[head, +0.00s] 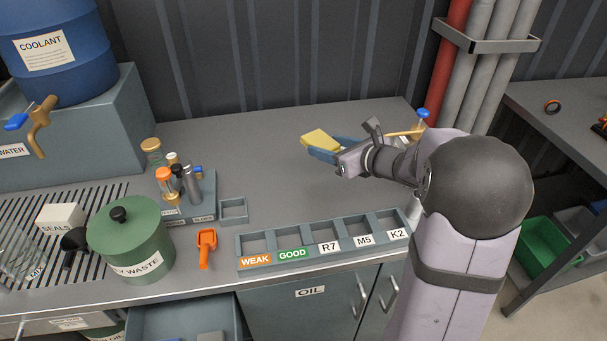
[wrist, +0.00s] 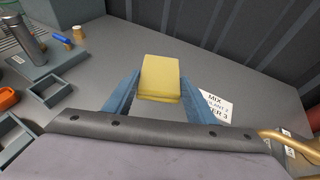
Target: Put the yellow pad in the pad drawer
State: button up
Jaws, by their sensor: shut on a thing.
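The yellow pad (head: 320,139) is held between the blue fingers of my gripper (head: 328,148), toward the back of the bench. In the wrist view the pad (wrist: 161,72) sits between the two fingers of my gripper (wrist: 159,84), with bench surface showing beyond it. An open blue-grey drawer (head: 230,322) shows at the bottom edge of the head view, below the bench front. It is cut off by the frame, and I cannot read a label that marks it as the pad drawer.
The labelled tray row (head: 270,259) lies along the front edge, with an orange scoop (head: 206,246) and the green waste canister (head: 131,240) to its left. Small bottles stand in a rack (head: 203,200). A brass spout (wrist: 290,140) and a label card (wrist: 216,106) are near my gripper.

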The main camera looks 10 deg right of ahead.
aim_at(327, 186)
jog(key=shift+f+b, duration=0.25)
jog(key=shift+b, duration=0.05)
jog(key=shift+s+p, duration=0.2)
jog(key=shift+p, duration=0.15)
jog(key=shift+f+b, duration=0.35)
jog(key=shift+f, duration=4.75)
jog(key=shift+f, duration=0.15)
jog(key=o, duration=1.1)
